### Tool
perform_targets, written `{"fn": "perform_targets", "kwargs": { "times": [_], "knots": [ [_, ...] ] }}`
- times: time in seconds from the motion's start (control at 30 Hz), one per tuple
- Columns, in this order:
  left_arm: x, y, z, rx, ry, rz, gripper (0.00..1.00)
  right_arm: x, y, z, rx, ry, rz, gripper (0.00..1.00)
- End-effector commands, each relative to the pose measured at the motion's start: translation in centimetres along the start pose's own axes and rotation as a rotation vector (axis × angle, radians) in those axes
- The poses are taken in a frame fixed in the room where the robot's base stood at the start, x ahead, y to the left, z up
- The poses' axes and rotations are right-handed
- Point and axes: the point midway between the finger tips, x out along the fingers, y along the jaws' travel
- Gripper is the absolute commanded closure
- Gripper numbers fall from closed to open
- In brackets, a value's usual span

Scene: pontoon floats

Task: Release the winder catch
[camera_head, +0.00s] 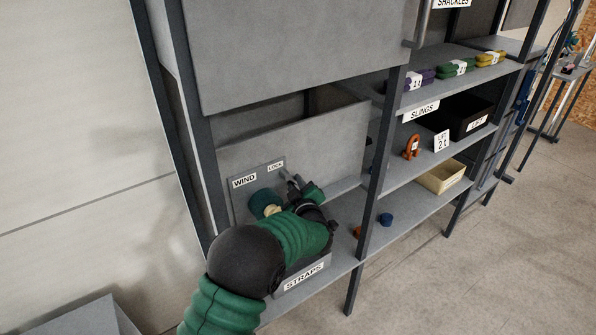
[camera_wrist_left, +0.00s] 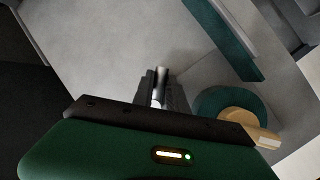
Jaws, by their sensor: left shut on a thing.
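The winder panel (camera_head: 258,175) carries a WIND label (camera_head: 244,181) and a LOCK label (camera_head: 275,166). A green winder drum with a tan hub (camera_head: 266,205) sits below the labels; it also shows at the right of the left wrist view (camera_wrist_left: 232,108). My left gripper (camera_head: 300,184) is beside the LOCK label, its arm reaching in from below. In the left wrist view its narrow fingers (camera_wrist_left: 159,88) are shut on a small pale metal catch (camera_wrist_left: 160,76). The fingers hide most of the catch. My right gripper is not in view.
A STRAPS bin (camera_head: 303,277) is below my arm. A dark rack post (camera_head: 376,165) stands to the right. Shelves beyond hold slings (camera_head: 456,67), an orange shackle (camera_head: 411,147), a black bin (camera_head: 468,113) and a cream tray (camera_head: 442,177). A blue item (camera_head: 386,219) lies on the lower shelf.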

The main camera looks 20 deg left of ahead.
Motion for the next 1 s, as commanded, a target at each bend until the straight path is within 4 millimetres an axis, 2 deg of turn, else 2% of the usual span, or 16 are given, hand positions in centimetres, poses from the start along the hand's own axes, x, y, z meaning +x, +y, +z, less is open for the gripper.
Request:
{"fn": "perform_targets", "kwargs": {
  "times": [0.03,0.3,0.93,0.97,1.0],
  "knots": [
    [-0.2,0.2,-0.3,0.029,-0.012,-0.015,1.00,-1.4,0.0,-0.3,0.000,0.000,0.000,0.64],
    [-0.2,-0.5,-0.1,0.145,-0.035,-0.063,1.00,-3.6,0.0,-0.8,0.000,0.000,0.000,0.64],
    [-0.2,-0.7,0.0,0.187,-0.042,-0.078,1.00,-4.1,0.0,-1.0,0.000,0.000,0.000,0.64],
    [-0.2,-0.7,0.0,0.187,-0.042,-0.078,0.78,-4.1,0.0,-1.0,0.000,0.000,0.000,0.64],
    [-0.2,-0.7,0.0,0.187,-0.042,-0.078,0.73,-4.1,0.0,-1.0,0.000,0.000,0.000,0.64]
  ]
}}
